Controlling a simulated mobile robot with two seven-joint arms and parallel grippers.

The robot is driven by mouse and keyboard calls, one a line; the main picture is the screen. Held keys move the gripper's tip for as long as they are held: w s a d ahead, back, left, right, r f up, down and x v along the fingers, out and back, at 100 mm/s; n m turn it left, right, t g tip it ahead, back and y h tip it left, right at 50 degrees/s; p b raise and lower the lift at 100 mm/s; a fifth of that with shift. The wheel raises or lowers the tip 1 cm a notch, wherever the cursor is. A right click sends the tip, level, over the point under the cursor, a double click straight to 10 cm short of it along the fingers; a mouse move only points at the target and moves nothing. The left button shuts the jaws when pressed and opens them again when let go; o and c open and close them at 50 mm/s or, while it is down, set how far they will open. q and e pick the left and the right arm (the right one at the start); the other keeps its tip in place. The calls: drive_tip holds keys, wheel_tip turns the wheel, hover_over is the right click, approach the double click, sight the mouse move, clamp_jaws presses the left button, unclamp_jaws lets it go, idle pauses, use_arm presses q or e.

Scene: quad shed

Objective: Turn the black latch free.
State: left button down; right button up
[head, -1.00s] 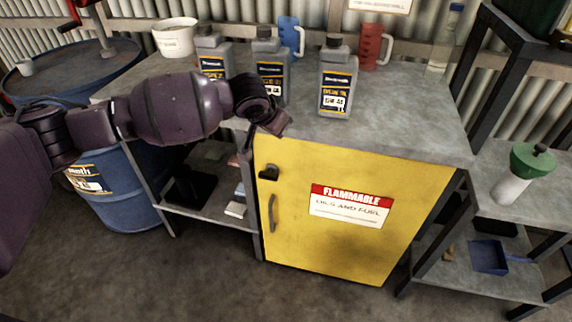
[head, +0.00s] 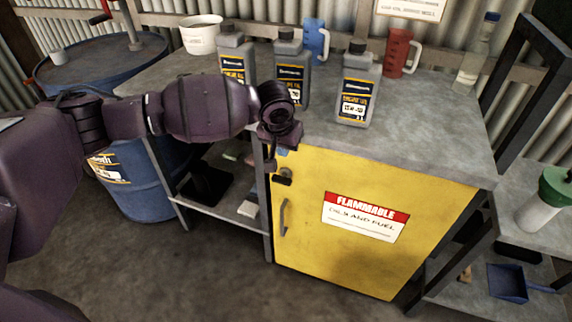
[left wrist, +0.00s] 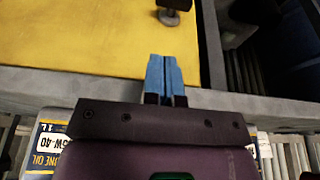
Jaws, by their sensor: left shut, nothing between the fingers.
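The black latch (head: 282,178) sits at the upper left of the yellow cabinet door (head: 330,250), above a grey handle. In the left wrist view the latch (left wrist: 172,14) shows at the top edge, partly cut off. My left gripper (head: 283,152) is just above the latch in the head view, close to the door's top left corner. Its blue fingers (left wrist: 166,76) are together and empty, apart from the latch. The door is closed. My right gripper is in neither view.
Grey oil bottles (head: 358,88) stand on the worktop (head: 425,125) above the cabinet. An open shelf (head: 215,207) and a blue drum (head: 140,190) are on the left. The floor in front of the door is clear.

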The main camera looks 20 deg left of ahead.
sight(288, 181)
use_arm(q)
drive_tip(key=b+x, duration=0.1)
drive_tip(key=x, duration=0.3)
drive_tip(key=b+x, duration=0.1)
drive_tip(key=x, duration=0.3)
drive_tip(key=s+b+x, duration=0.1)
drive_tip(key=b+x, duration=0.1)
drive_tip(key=x, duration=0.2)
drive_tip(key=shift+w+f, duration=0.1)
drive_tip(key=shift+f, duration=0.8)
drive_tip(key=shift+r, duration=0.1)
